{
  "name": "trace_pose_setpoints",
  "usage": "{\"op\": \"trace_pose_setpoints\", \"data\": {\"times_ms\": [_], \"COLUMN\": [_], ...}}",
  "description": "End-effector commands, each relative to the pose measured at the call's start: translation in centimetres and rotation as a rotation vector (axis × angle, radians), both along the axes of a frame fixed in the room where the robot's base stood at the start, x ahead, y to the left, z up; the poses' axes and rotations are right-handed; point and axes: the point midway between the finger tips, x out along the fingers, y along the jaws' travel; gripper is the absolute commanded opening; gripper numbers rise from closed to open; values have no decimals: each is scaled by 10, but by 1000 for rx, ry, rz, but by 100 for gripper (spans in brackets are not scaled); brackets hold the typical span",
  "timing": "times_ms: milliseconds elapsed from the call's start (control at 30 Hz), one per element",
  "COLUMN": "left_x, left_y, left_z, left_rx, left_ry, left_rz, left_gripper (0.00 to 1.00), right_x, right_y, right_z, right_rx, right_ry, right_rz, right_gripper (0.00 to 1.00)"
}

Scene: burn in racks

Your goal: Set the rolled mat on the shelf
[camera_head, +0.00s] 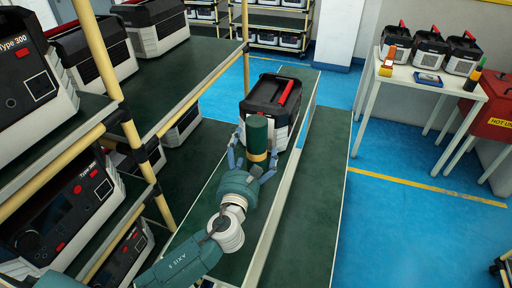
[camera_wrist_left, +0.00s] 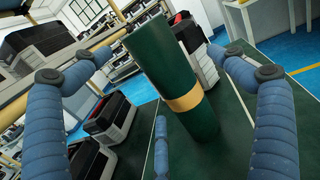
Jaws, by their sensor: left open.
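The rolled mat (camera_head: 257,134) is a dark green cylinder with a yellow band near its lower part. It stands on end on a long green surface (camera_head: 205,215), in front of a black and white box. My left gripper (camera_head: 253,158) is open, its fingers spread on either side of the mat's lower part. In the left wrist view the mat (camera_wrist_left: 165,62) rises between the open blue fingers (camera_wrist_left: 160,70), with gaps at both sides. A rack with green shelves (camera_head: 188,72) stands at the left. My right gripper is not in view.
The box with a red handle (camera_head: 270,92) stands just behind the mat. Boxes marked Type 300 (camera_head: 32,78) fill the near rack shelves, and yellow posts (camera_head: 105,60) edge them. A white table (camera_head: 440,85) and a red case (camera_head: 488,105) stand right; blue floor (camera_head: 400,220) is clear.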

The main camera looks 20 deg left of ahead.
Motion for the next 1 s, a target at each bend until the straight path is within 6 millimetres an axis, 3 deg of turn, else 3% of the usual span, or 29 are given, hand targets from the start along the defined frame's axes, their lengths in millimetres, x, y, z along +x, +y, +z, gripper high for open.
{"op": "trace_pose_setpoints", "data": {"times_ms": [233, 500, 800, 1000], "left_x": [21, 58, 63, 63], "left_y": [5, 12, 13, 13], "left_z": [0, -2, -3, -3], "left_rx": [1, -1, -1, -1], "left_ry": [0, -1, 0, 0], "left_rz": [2, 2, 0, 0], "left_gripper": [96, 96, 96, 58], "right_x": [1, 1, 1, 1], "right_y": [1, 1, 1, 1], "right_z": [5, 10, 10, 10], "right_rx": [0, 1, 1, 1], "right_ry": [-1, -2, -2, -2], "right_rz": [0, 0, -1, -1], "right_gripper": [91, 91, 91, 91]}}
